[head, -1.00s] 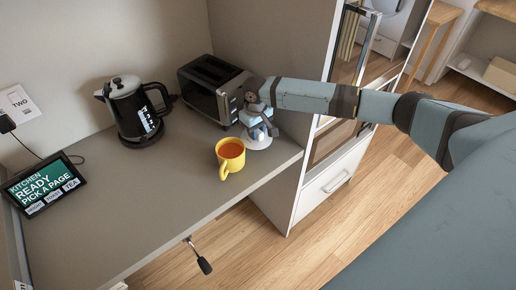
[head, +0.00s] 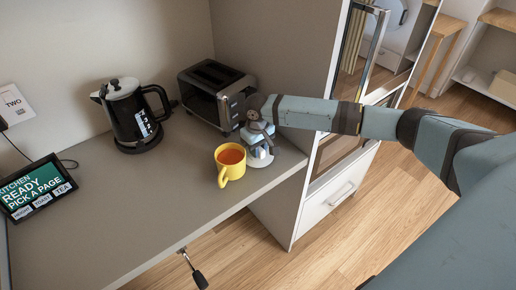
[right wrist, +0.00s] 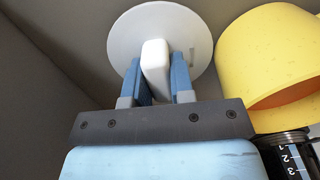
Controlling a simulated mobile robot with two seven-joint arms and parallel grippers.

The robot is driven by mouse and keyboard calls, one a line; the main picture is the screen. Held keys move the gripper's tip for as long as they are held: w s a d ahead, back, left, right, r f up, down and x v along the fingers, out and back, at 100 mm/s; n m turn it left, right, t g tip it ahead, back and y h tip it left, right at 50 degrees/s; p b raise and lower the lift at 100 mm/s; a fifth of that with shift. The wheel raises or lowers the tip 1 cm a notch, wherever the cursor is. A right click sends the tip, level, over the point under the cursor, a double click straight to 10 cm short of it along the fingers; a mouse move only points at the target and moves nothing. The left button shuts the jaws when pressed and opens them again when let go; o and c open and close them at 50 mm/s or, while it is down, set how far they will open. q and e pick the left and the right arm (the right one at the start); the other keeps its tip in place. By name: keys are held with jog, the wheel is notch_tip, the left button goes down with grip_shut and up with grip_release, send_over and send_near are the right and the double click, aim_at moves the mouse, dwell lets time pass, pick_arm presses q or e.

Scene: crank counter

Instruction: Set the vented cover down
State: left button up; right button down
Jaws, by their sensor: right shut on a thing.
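The vented cover, a round white disc (head: 270,162), is low over the counter (head: 150,215), between the yellow mug and the right-hand panel. In the right wrist view the disc (right wrist: 125,42) has a white upright grip (right wrist: 155,62) and a small slot near its edge. My right gripper (right wrist: 155,78) is shut on that grip, one blue finger on each side. In the head view my right gripper (head: 261,140) hides part of the cover. I cannot tell whether the disc touches the counter. My left gripper is not in view.
A yellow mug (head: 226,172) with an orange-brown drink stands close left of the cover. A black toaster (head: 212,95) stands behind, and a black kettle (head: 132,118) at back left. A tablet (head: 38,188) is far left. The front middle of the counter is clear.

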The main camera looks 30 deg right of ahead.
jog(key=c, duration=1)
grip_release()
jog(key=shift+f, duration=0.1)
notch_tip(320, 180, up, 12)
jog(key=shift+w+r, duration=0.1)
jog(key=shift+r, duration=0.1)
